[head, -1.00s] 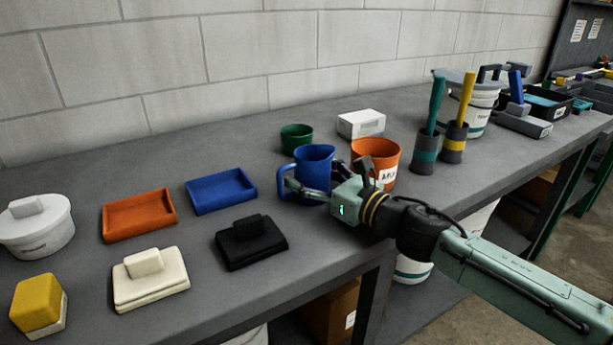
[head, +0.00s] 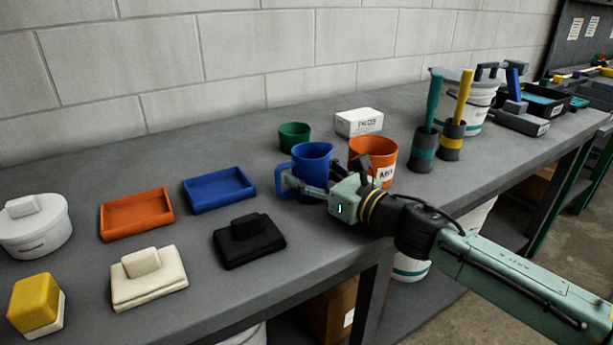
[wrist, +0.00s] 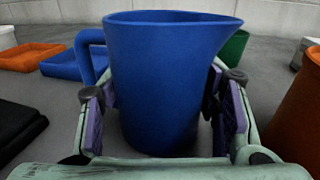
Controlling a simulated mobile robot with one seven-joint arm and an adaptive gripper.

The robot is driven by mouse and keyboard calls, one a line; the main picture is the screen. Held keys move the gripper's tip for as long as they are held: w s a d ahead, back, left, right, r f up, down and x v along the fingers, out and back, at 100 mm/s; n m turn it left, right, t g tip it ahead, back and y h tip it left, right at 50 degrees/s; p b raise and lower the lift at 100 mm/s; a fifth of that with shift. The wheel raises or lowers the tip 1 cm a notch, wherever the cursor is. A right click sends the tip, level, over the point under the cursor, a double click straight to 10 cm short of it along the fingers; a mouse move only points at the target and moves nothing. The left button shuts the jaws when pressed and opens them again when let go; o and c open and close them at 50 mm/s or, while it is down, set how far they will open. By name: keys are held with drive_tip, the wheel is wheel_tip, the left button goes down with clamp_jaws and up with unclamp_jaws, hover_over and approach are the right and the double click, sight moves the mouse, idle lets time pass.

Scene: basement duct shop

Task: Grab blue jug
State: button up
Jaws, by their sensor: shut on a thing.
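The blue jug (head: 312,166) stands upright on the grey workbench in the head view, its handle to the left. In the wrist view the jug (wrist: 165,80) fills the middle, with its spout to the upper right. My gripper (head: 312,188) reaches it from the right and front. In the wrist view the purple-padded fingers of my gripper (wrist: 162,112) are on either side of the jug body, shut on it. The jug's base is partly hidden by my gripper in the head view.
An orange tub (head: 372,152) stands close to the right, a green cup (head: 294,136) and white box (head: 358,122) behind. A blue tray (head: 218,189) and black block (head: 248,241) are to the left. Two dark holders with teal (head: 423,145) and yellow handles stand farther right.

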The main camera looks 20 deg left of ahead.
sight(299, 153)
drive_tip(key=shift+r, duration=0.1)
drive_tip(key=shift+r+b, duration=0.5)
drive_tip(key=shift+r, duration=1.15)
drive_tip(key=b+v, duration=0.1)
drive_tip(key=v, duration=0.4)
drive_tip(key=r+b+v, duration=0.1)
drive_tip(key=v, duration=0.4)
drive_tip(key=b+v, duration=0.1)
drive_tip(key=v, duration=0.5)
drive_tip(key=shift+s+a+r, duration=0.15)
drive_tip(key=shift+s+r, duration=0.1)
drive_tip(key=shift+s, duration=0.15)
drive_tip(key=shift+a, duration=0.1)
idle(0.4)
